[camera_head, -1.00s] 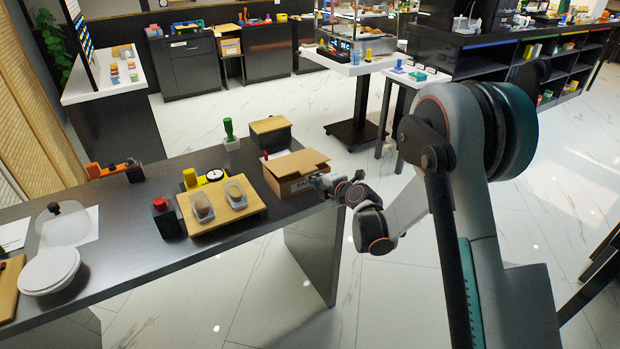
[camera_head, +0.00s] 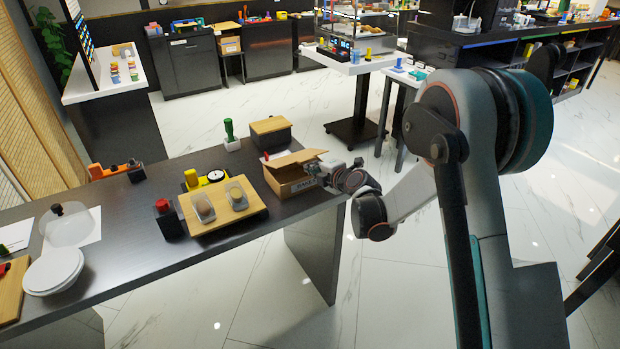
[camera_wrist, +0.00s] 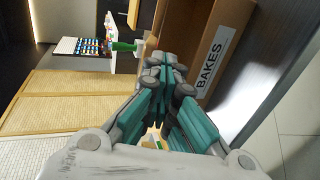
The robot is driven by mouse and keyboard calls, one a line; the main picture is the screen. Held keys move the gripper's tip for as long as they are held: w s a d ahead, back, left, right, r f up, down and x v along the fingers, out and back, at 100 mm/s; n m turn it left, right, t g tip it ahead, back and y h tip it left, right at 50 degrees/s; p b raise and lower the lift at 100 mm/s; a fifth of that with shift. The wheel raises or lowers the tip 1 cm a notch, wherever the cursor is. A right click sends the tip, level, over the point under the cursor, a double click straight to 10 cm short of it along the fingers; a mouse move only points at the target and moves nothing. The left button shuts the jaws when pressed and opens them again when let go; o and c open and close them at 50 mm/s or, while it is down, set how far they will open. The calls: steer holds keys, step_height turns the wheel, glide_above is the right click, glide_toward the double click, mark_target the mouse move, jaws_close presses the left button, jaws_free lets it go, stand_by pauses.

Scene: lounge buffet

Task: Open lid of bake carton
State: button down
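The bake carton (camera_head: 290,186) is a brown cardboard box on the dark table, with a white label reading BAKES in the wrist view (camera_wrist: 210,62). Its lid flap (camera_head: 296,158) is tilted up, with a gap above the front wall that shows part of the inside. My gripper (camera_head: 321,168) is at the carton's right front corner, by the lid's edge. In the wrist view my gripper's teal fingers (camera_wrist: 164,66) converge and their tips look together, beside the carton's opening. I see nothing clearly held between them. Contact with the lid is hard to make out.
A wooden board (camera_head: 252,211) with two clear-covered items lies left of the carton. A wood-topped dark box (camera_head: 270,131) and a green-handled tool (camera_head: 230,134) stand behind it. A black block with a red top (camera_head: 166,217) is farther left. The table's front edge is close below the carton.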

steer(key=shift+w+a+r, duration=0.1)
steer(key=shift+w+r, duration=0.05)
steer(key=shift+r, duration=0.25)
steer(key=shift+w+a+r, duration=0.1)
steer(key=shift+r, duration=0.3)
steer(key=r+p, duration=0.1)
steer(key=w+a+r, duration=0.1)
steer(key=r, duration=0.1)
steer(key=shift+w+p, duration=0.2)
steer(key=shift+p, duration=0.15)
steer(key=shift+w+a+r+p, duration=0.3)
steer(key=shift+w+r, duration=0.2)
steer(key=shift+r, duration=0.1)
steer(key=shift+w+a+r+p, duration=0.15)
steer(key=shift+w+a+r, duration=0.15)
steer(key=shift+w+r, duration=0.2)
steer(key=shift+r, duration=0.15)
